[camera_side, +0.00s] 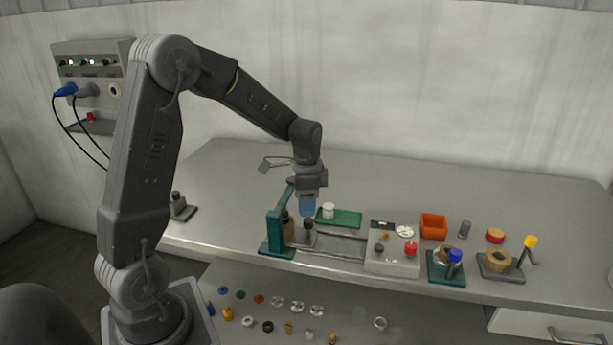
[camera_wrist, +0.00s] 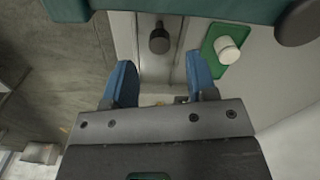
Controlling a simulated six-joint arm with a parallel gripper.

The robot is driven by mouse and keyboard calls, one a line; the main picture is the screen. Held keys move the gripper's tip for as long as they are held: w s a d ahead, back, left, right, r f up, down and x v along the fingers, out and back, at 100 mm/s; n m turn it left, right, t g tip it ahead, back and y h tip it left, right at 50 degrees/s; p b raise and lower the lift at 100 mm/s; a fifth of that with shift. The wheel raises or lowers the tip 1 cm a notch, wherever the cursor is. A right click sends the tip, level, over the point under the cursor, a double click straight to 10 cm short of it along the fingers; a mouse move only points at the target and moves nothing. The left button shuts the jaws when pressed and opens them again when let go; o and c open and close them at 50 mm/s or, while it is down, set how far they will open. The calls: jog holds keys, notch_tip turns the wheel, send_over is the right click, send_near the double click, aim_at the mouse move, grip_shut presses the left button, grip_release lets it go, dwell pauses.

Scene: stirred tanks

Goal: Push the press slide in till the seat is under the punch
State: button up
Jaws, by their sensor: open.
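The press has a green frame (camera_side: 274,230), with two pale rails (camera_side: 342,246) running right from it. The slide (camera_side: 302,241) is a grey plate at the frame end of the rails, with an upright dark knob (camera_side: 308,224). The knob (camera_wrist: 159,40) also shows in the wrist view, ahead of my fingertips and between their lines. My gripper (camera_side: 307,209) is above the slide, blue fingers pointing down. In the wrist view my gripper (camera_wrist: 160,68) is open, with nothing between its fingers. The seat and punch are hard to make out; the frame and my gripper partly hide that area.
A green tray (camera_side: 351,219) with a white cylinder (camera_side: 328,211) lies just behind the rails. A grey control box (camera_side: 393,262) with a red knob stands at their right end. An orange bin (camera_side: 433,226) and fixtures stand farther right. Small parts lie on the lower shelf.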

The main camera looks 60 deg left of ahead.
notch_tip(320, 180, up, 9)
dwell(0.3)
jog(key=s+d+r+n+t, duration=0.2)
jog(key=s+d+n, duration=0.1)
jog(key=s+d, duration=0.5)
jog(key=s+d+r+n+t, duration=0.2)
jog(key=s+d+n+t, duration=0.1)
jog(key=s+d, duration=0.5)
jog(key=shift+s+r+t, duration=0.15)
jog(key=shift+s+t, duration=0.15)
jog(key=shift+s, duration=0.7)
